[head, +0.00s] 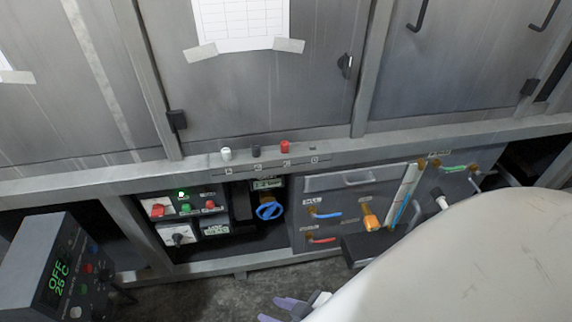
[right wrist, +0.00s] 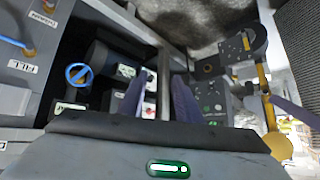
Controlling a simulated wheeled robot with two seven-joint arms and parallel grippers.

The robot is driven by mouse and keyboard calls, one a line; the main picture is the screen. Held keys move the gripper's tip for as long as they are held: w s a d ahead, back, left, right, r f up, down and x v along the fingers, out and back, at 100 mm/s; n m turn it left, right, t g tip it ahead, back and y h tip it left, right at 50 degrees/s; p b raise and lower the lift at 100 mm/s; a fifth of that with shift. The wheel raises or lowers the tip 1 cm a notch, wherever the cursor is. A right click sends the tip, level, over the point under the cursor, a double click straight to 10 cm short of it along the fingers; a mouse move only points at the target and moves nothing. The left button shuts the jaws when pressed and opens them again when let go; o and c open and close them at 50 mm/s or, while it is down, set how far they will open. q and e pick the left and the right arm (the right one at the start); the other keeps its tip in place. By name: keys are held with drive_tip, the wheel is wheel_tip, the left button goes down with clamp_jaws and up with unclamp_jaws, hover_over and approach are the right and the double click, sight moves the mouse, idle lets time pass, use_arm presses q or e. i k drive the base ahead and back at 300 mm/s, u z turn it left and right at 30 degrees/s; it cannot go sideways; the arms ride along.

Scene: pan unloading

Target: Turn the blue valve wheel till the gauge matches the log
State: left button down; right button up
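The blue valve wheel (head: 269,211) sits in a dark recess low in the cabinet. It also shows at the left in the right wrist view (right wrist: 78,74). A small pale display (head: 267,184), likely the gauge, is just above it; its reading is too small to tell. A gridded paper (head: 240,14), possibly the log, is taped to the cabinet door; its entries are unreadable. My right gripper (head: 285,307) is below the wheel in the head view, clear of it. Its purple fingers (right wrist: 159,100) are apart with nothing between them. My left gripper is not in view.
Right of the wheel is a grey panel with blue, red and orange handles (head: 370,217). Left of it are red and green buttons (head: 185,209). A control box (head: 62,268) reading "OFF 25 C" stands at the lower left. A ledge (head: 270,164) with knobs runs above the recess.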

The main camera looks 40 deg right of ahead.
sight(271, 206)
drive_tip(key=u, duration=0.4)
drive_tip(key=k, duration=0.15)
drive_tip(key=z, duration=1.35)
drive_tip(key=i, duration=0.4)
drive_tip(key=z, duration=0.3)
drive_tip(key=k, duration=1)
drive_tip(key=z, duration=1.4)
drive_tip(key=i, duration=0.85)
drive_tip(key=u, duration=0.85)
drive_tip(key=i, duration=0.45)
drive_tip(key=u, duration=0.4)
